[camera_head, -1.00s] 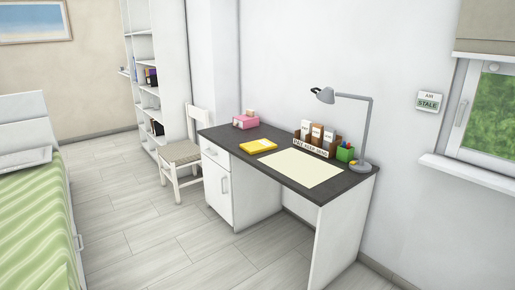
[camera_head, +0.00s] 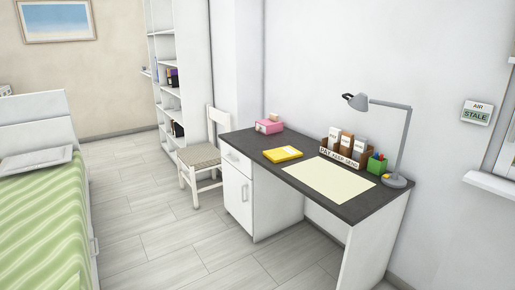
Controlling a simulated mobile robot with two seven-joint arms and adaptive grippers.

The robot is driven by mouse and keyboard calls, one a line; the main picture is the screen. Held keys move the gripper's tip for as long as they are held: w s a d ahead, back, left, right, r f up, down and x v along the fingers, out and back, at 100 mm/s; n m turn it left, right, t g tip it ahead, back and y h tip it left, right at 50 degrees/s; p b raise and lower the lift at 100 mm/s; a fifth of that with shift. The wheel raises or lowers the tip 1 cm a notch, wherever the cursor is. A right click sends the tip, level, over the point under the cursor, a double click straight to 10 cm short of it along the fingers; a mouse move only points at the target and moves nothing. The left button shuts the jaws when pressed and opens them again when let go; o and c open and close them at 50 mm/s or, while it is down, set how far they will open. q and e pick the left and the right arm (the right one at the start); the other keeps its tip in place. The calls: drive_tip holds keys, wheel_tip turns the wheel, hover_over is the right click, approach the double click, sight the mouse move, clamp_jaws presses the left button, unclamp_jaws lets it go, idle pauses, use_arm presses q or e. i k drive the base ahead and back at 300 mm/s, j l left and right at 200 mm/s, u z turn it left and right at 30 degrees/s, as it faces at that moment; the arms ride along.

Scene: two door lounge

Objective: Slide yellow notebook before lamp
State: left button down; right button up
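The yellow notebook (camera_head: 282,155) lies flat on the dark top of the desk (camera_head: 318,200), left of a large cream sheet (camera_head: 328,178). The grey lamp (camera_head: 401,140) stands at the desk's right end, its arm reaching left over the back of the desk. The notebook and the lamp are well apart, with the sheet between them. Neither of my grippers shows in the head view.
A label rack (camera_head: 346,147) and a green pen holder (camera_head: 377,163) stand along the back edge. A pink box (camera_head: 269,125) sits at the far left end. A chair (camera_head: 203,160) stands beyond the desk, a bed (camera_head: 42,210) at left. The floor between is clear.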

sight(288, 152)
drive_tip(key=i+j+u, duration=0.1)
drive_tip(key=i+u, duration=0.2)
drive_tip(key=i, duration=1.5)
